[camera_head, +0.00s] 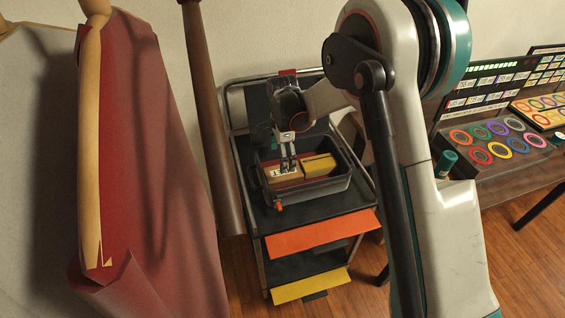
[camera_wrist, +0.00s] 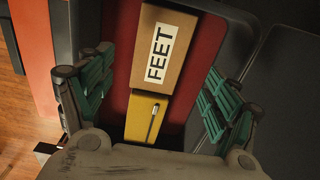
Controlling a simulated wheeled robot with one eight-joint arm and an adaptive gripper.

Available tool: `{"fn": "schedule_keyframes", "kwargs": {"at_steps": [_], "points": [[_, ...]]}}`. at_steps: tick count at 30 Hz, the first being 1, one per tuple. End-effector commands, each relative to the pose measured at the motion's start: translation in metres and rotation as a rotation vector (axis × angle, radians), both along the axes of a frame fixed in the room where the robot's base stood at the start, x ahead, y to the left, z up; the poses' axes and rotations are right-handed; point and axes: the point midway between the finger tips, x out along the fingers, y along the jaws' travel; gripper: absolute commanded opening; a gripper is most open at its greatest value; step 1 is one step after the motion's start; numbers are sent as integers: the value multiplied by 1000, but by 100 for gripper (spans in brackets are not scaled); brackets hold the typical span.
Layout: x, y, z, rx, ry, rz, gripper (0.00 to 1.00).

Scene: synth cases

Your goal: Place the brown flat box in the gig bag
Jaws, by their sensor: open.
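A brown flat box (camera_wrist: 160,50) with a white FEET label lies in a dark open container with a red inside (camera_head: 327,190) on the cart. I cannot tell if this container is the gig bag. The box also shows in the head view (camera_head: 281,173), partly hidden by my fingers. A yellow case (camera_head: 321,165) with a dark latch lies beside it; it shows in the wrist view (camera_wrist: 143,118) too. My gripper (camera_head: 287,163) is open above the brown box, with its green-padded fingers (camera_wrist: 158,70) apart on either side. Contact cannot be told.
The black cart (camera_head: 310,224) has an orange flap (camera_head: 320,233) and a yellow flap (camera_head: 312,286) at its front. A brown pole (camera_head: 208,110) and red cloth (camera_head: 150,150) stand left. A table (camera_head: 520,165) with coloured rings is at right.

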Motion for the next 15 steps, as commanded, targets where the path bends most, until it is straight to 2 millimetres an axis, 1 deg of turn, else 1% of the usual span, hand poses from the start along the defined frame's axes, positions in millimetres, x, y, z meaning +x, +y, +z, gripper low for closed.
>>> {"fn": "schedule_keyframes", "kwargs": {"at_steps": [1,6,10,15], "points": [[0,0,13,0,0,0,82],[0,0,36,0,0,0,82],[0,0,45,0,0,0,82],[0,0,48,0,0,0,82]]}}
